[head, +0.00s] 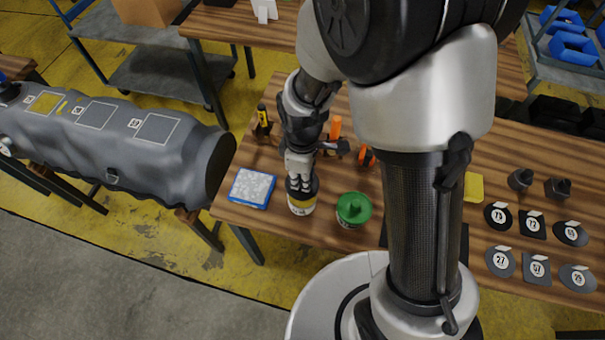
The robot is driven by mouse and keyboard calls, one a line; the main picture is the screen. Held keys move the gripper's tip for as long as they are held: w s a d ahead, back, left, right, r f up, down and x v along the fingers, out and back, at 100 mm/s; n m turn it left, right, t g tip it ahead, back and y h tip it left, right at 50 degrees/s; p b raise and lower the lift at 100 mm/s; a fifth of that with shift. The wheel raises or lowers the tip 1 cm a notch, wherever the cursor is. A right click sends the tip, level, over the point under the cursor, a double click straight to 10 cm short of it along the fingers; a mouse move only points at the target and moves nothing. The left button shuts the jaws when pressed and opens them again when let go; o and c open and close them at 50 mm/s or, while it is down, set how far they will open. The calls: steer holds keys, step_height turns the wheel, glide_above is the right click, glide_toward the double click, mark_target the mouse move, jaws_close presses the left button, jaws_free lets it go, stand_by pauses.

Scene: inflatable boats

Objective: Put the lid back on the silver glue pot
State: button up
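My gripper (301,190) points down at the front left part of the wooden table, right over a small round pot with a yellow band and a pale lower edge (301,207). The gripper covers the top of this pot, so I cannot tell whether a lid is there or whether the fingers grip anything. To its right, apart from it, stands a round pot with a green top (353,207) and a paler body below. I cannot tell for certain which pot is the silver glue pot. No separate loose lid is clear to me.
A blue-framed tray with a pale speckled surface (252,187) lies left of the pots. Behind stand a yellow-and-black tube (263,117) and orange-handled tools (336,128). Numbered dark patches (501,262) lie at right. A grey inflatable tube (110,140) lies left of the table.

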steer(key=shift+f+b, duration=2.05)
steer(key=shift+f, duration=0.75)
steer(key=shift+f, duration=0.15)
steer(key=o, duration=0.9)
steer(key=shift+o, duration=0.4)
steer(key=o, duration=0.4)
